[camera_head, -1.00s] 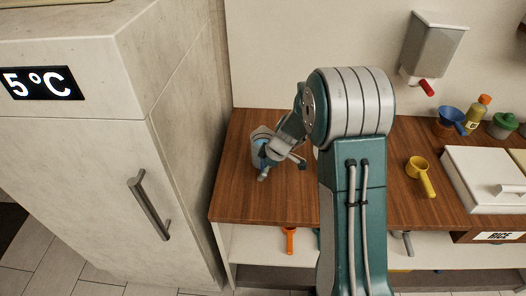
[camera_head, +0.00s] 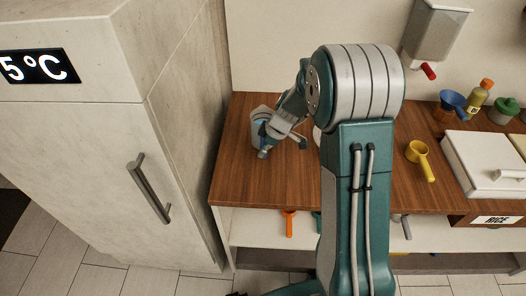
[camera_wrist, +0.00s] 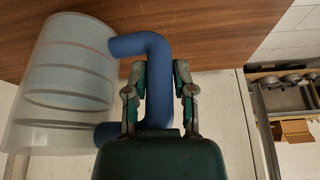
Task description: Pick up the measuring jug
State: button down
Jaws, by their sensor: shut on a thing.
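The measuring jug is a clear, ribbed cylinder with a blue handle. In the wrist view the jug (camera_wrist: 62,85) fills the left side, and its handle (camera_wrist: 157,85) runs between the fingers of my gripper (camera_wrist: 159,95), which is shut on it. In the head view the jug (camera_head: 258,123) is at the left end of the wooden counter, partly hidden by my gripper (camera_head: 283,146). I cannot tell whether its base touches the counter.
A tall fridge (camera_head: 125,150) stands close on the left. On the counter (camera_head: 240,185) to the right are a yellow scoop (camera_head: 420,158), a white lidded bin (camera_head: 485,160), a blue scoop (camera_head: 453,102) and a bottle (camera_head: 478,97). A dispenser (camera_head: 437,30) hangs on the wall. An orange handle (camera_head: 289,222) shows below.

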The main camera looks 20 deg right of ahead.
jog(key=shift+r, duration=3.95)
